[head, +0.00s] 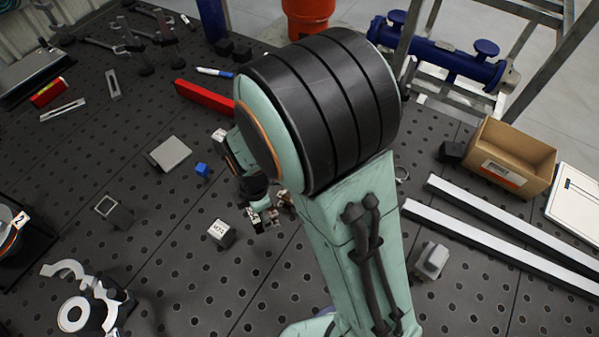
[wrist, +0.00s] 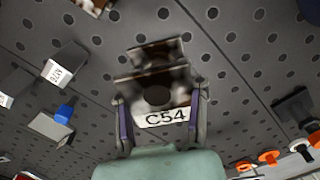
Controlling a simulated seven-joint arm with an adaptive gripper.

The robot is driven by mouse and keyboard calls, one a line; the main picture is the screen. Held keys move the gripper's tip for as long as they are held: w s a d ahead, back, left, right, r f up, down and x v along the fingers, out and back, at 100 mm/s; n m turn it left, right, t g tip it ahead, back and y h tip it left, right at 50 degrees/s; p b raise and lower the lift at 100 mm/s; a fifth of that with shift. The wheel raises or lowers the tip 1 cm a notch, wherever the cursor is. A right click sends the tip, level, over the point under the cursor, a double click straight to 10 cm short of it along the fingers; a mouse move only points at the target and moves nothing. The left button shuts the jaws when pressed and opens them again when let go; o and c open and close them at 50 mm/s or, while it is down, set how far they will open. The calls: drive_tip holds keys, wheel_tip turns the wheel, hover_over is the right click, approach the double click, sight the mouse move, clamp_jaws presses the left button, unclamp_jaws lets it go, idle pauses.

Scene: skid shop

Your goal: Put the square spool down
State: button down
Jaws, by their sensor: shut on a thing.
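The square spool (wrist: 157,82) is rusty brown, with square end plates and a dark round middle. A white tag reading C54 (wrist: 165,118) is on its near edge. My gripper (wrist: 160,100) is shut on the spool, one finger on each side, in the wrist view. The spool appears to be over the dark perforated table (wrist: 225,60); I cannot tell whether it touches the top. In the head view my gripper (head: 262,212) is low over the table's middle, mostly hidden by my arm. Rusty parts show beside it there, only partly visible.
A labelled grey block (head: 221,233), a blue cube (head: 202,169), a grey plate (head: 170,153) and a square tube piece (head: 113,210) stand left of my gripper. A cardboard box (head: 512,155) and long rails (head: 500,220) are at right. Another rusty part (wrist: 93,4) shows at the wrist view's top.

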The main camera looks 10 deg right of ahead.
drive_tip(key=d+m, duration=0.2)
drive_tip(key=d, duration=0.2)
drive_tip(key=s+d+m, duration=0.1)
drive_tip(key=d+m, duration=0.1)
drive_tip(key=d, duration=0.3)
drive_tip(key=d+f+m, duration=0.1)
drive_tip(key=d+m, duration=0.1)
drive_tip(key=d, duration=0.3)
drive_tip(key=shift+s+f, duration=0.1)
drive_tip(key=shift+s, duration=0.2)
drive_tip(key=s+d+m, duration=0.5)
drive_tip(key=d+m, duration=0.1)
drive_tip(key=d, duration=0.4)
drive_tip(key=f, duration=0.8)
drive_tip(key=shift+s+d, duration=0.25)
drive_tip(key=shift+s, duration=0.1)
drive_tip(key=shift+f, duration=0.15)
drive_tip(key=shift+f, duration=0.15)
drive_tip(key=c, duration=0.6)
unclamp_jaws()
drive_tip(key=shift+o, duration=0.2)
